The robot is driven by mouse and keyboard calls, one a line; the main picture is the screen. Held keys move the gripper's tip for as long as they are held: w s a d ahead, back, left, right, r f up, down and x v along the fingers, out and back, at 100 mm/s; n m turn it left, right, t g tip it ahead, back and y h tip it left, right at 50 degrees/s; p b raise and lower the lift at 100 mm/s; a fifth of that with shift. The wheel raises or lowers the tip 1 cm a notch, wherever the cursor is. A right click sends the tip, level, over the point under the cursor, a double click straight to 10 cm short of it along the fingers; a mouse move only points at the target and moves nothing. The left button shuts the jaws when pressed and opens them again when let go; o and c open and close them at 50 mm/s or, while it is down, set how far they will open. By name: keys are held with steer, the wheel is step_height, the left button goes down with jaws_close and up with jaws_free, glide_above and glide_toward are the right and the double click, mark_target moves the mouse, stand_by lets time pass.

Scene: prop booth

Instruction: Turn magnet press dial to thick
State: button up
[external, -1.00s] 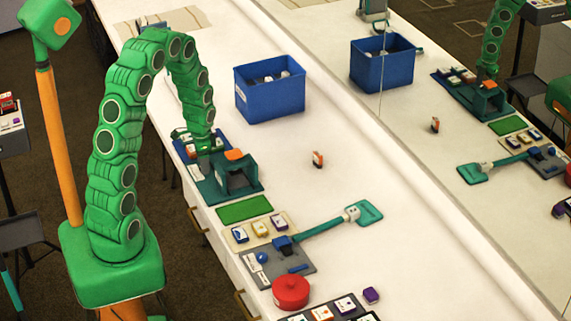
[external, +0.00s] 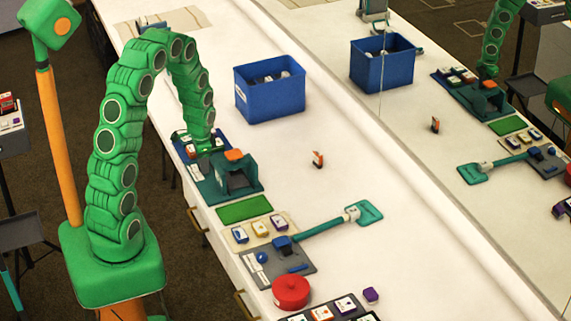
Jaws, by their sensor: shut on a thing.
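A teal press (external: 240,179) with an orange top piece (external: 234,155) stands on the white counter, left of centre; I take it for the magnet press. My green arm arches over and comes down just behind the press's left side. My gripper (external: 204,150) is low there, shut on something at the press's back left. The dial and its setting cannot be made out; the gripper and arm cover that spot.
A blue bin (external: 269,97) stands behind the press. In front are a green mat (external: 244,209), a tray of small blocks (external: 261,234), a lever with a teal paddle (external: 362,212) and a red round container (external: 291,291). A small orange item (external: 318,159) stands alone. A mirror lines the right.

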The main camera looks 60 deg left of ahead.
steer(key=n, duration=0.5)
steer(key=shift+n, duration=0.4)
steer(key=n, duration=0.5)
steer(key=shift+n, duration=0.3)
steer(key=o, duration=1.1)
steer(key=shift+c, duration=0.2)
steer(key=shift+r, duration=0.15)
